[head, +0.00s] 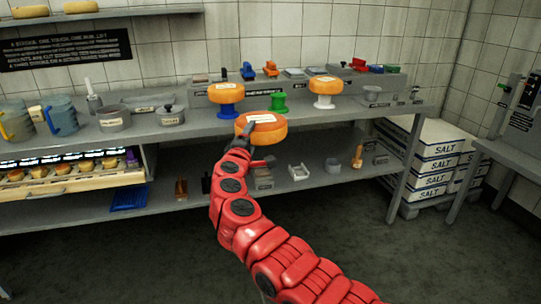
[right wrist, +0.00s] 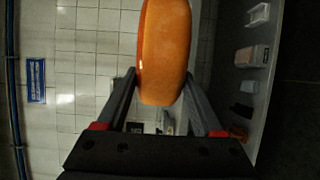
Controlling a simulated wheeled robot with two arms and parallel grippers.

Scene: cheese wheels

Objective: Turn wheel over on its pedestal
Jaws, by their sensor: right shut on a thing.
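My right gripper (head: 262,146) is shut on an orange cheese wheel (head: 262,125) with a white label on its upward face. It holds the wheel in front of the bench edge, slightly tilted. In the right wrist view the wheel (right wrist: 165,55) sits between the two fingers (right wrist: 162,88). Behind it, an empty green pedestal (head: 278,103) stands on the bench. A blue pedestal (head: 227,111) bears one wheel (head: 226,92), and a white pedestal (head: 323,101) bears another wheel (head: 325,85). My left gripper is not in view.
The grey bench (head: 190,127) also carries blue jugs (head: 60,115), metal pots (head: 114,118) and a raised rack of small coloured items. A lower shelf (head: 330,180) holds small trays and tools.

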